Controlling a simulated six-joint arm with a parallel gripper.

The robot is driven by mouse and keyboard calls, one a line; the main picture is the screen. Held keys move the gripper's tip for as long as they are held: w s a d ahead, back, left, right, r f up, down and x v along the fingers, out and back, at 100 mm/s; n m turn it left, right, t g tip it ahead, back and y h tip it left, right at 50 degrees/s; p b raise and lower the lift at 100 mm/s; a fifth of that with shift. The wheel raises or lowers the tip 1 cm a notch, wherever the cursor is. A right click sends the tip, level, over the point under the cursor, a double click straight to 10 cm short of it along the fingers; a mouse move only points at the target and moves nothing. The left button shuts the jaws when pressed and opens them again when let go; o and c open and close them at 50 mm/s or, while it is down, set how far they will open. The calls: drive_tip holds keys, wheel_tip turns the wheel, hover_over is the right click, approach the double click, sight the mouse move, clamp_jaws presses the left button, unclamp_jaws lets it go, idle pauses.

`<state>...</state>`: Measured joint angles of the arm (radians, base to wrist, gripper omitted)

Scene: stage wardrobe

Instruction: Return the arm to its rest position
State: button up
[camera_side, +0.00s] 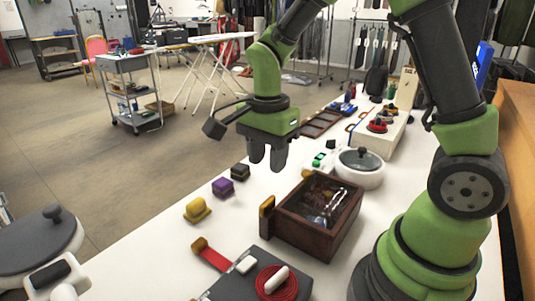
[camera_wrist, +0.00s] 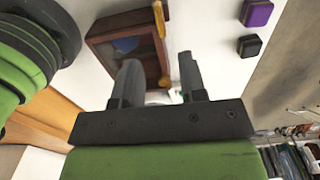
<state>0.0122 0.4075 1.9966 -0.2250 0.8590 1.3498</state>
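My green arm's gripper (camera_side: 267,154) hangs above the white table in the side view, its dark fingers pointing down. In the wrist view the two fingers of my gripper (camera_wrist: 158,78) stand apart with nothing between them. A brown wooden box (camera_side: 306,245) with a clear top is on the table below and to the right of my gripper. The box also shows beyond the fingers in the wrist view (camera_wrist: 104,36). No marker of a rest position shows.
A purple block (camera_side: 223,187), a dark block (camera_side: 240,172) and a yellow piece (camera_side: 197,209) line the table's left edge. A white lidded pot (camera_side: 372,179) stands right of my gripper. A dark case with a red coil (camera_side: 276,284) is in front. Open floor lies left.

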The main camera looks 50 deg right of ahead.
drive_tip(key=shift+r, duration=0.2)
drive_tip(key=s+a+r+n+t+y, duration=0.2)
drive_tip(key=s+r+n+t, duration=0.5)
drive_tip(key=s+r+n, duration=0.6)
drive_tip(key=shift+s+a+n, duration=0.25)
drive_tip(key=shift+a+n, duration=0.25)
